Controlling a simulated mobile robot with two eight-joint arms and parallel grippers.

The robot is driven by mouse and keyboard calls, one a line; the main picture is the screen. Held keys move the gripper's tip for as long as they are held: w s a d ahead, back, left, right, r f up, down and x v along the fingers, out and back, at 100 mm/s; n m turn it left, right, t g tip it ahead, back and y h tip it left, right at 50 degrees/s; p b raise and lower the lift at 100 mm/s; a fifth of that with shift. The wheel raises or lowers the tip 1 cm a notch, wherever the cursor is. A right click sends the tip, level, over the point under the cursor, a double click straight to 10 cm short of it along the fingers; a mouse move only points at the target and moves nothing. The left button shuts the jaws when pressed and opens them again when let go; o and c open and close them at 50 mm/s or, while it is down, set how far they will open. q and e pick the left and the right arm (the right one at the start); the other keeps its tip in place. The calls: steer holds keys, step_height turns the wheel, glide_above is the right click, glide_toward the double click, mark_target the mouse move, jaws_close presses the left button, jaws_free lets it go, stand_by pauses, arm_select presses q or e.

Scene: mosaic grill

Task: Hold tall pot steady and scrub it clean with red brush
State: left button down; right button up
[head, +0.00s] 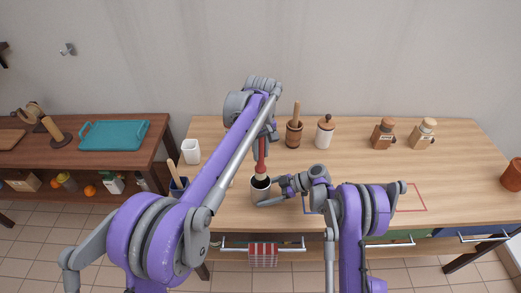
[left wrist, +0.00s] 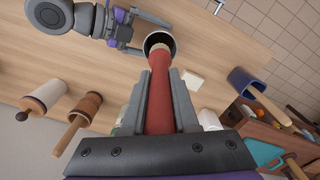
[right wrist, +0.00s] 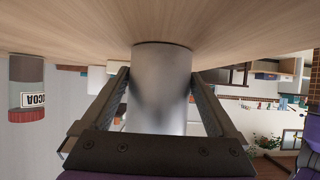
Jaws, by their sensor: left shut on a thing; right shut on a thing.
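The tall pot (head: 260,192) stands upright on the wooden table near its front edge. Its grey metal wall fills the middle of the right wrist view (right wrist: 161,85). My right gripper (head: 275,190) is shut around the pot from the right side, low near the table. My left gripper (head: 263,138) is above the pot, shut on the handle of the red brush (head: 262,152). The brush points down, and its pale head is at the pot's dark mouth in the left wrist view (left wrist: 160,52). How deep the head sits inside is hard to tell.
A blue container (head: 179,186) with a wooden handle and a white cup (head: 191,151) stand left of the pot. A wooden mortar (head: 294,134), a white jar (head: 325,132) and brown-lidded jars (head: 383,134) stand at the back. The right table surface is mostly clear.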

mark_target(261, 178)
arm_select(q)
steer(key=shift+f, duration=6.75)
steer(key=shift+f, duration=0.5)
steer(key=shift+s, duration=0.15)
